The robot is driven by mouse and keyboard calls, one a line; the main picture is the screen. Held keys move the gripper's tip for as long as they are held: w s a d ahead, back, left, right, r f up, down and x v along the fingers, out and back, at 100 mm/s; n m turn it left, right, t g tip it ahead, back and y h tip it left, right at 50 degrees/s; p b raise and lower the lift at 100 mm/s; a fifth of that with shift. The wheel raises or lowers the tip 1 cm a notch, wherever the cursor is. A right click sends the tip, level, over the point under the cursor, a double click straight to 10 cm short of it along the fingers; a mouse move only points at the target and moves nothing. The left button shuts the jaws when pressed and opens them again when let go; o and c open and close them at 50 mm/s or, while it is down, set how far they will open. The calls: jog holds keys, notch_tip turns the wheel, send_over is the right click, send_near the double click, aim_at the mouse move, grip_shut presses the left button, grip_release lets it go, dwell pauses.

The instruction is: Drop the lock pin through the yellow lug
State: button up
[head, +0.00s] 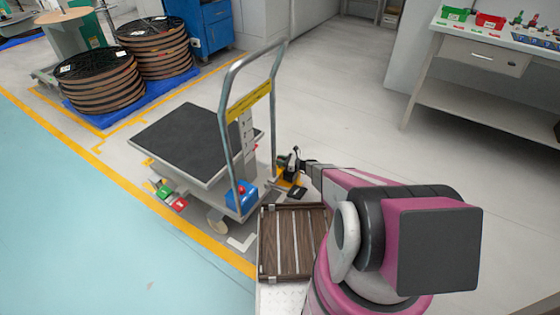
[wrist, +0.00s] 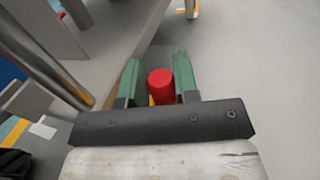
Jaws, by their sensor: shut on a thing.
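The lock pin shows as a red round head (wrist: 161,87) in the wrist view, between the two green fingers of my gripper (wrist: 158,72). The fingers are shut on it. The pin's lower part is hidden below its head. A small yellow patch (wrist: 152,101) shows just left of and below the red head; I cannot tell whether it is the yellow lug. In the head view my gripper (head: 290,163) is beside the right side of the trolley's handle end, and the pin cannot be made out there. A yellow patch (head: 291,178) lies just under the gripper, its nature unclear.
A trolley (head: 190,138) with a dark deck and a tall metal handle (head: 229,115) stands left of my gripper. A blue box (head: 241,199) sits on its near corner. A workbench (head: 490,60) stands back right; floor between is clear.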

jog(key=shift+f, duration=0.3)
jog(key=o, duration=1)
jog(key=shift+d, duration=0.1)
